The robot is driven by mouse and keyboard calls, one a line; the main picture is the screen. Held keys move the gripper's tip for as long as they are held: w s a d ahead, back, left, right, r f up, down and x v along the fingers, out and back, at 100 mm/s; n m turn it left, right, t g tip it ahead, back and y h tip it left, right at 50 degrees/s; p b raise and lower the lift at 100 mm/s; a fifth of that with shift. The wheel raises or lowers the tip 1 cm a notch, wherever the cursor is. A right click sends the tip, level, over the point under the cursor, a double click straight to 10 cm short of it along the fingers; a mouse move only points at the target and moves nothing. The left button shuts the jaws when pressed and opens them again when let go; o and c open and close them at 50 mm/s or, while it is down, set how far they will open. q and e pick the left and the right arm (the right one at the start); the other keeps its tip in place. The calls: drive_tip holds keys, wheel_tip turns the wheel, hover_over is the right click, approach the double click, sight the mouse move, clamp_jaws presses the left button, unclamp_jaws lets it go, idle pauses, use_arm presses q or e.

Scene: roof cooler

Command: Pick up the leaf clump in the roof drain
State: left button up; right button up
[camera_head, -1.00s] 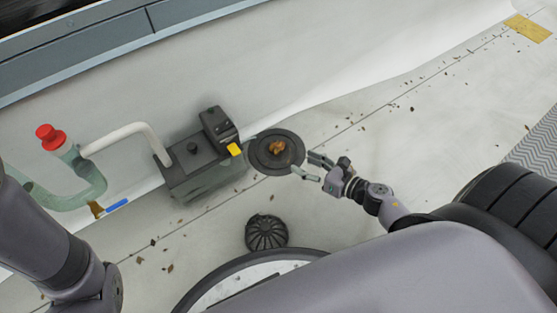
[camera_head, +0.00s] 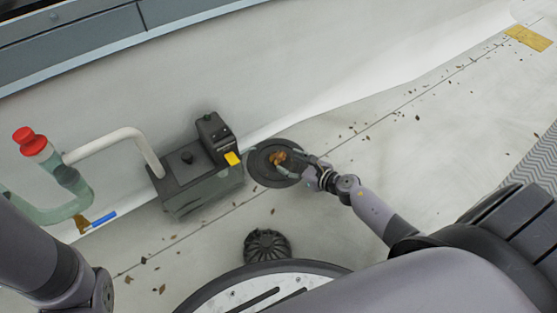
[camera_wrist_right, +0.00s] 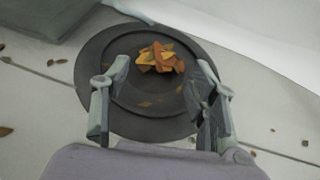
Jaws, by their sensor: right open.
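The leaf clump (camera_head: 278,157), orange and brown, lies in the dark round roof drain (camera_head: 262,176). In the right wrist view the clump (camera_wrist_right: 160,57) sits near the middle of the drain (camera_wrist_right: 140,123), a little beyond and between my fingertips. My right gripper (camera_head: 290,163) is open over the drain with its fingers pointing at the clump; it also shows in the right wrist view (camera_wrist_right: 160,75). Nothing is between its fingers that I can see held. My left arm shows at the lower left, but its gripper is out of view.
A dark grey box unit (camera_head: 198,180) with a yellow tab stands just left of the drain. A white pipe (camera_head: 120,138) and a green pipe with a red cap (camera_head: 30,141) are further left. A black domed strainer (camera_head: 267,246) lies nearer me. Small loose leaves dot the pale roof.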

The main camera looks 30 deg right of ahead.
sight(280, 157)
drive_tip(key=b+x, duration=0.1)
drive_tip(key=x, duration=0.1)
drive_tip(key=b+x, duration=0.1)
drive_tip(key=x, duration=0.1)
drive_tip(key=shift+w+a, duration=0.1)
drive_tip(key=shift+w, duration=0.35)
drive_tip(key=shift+r, duration=0.1)
drive_tip(key=shift+c, duration=0.5)
drive_tip(key=c, duration=0.8)
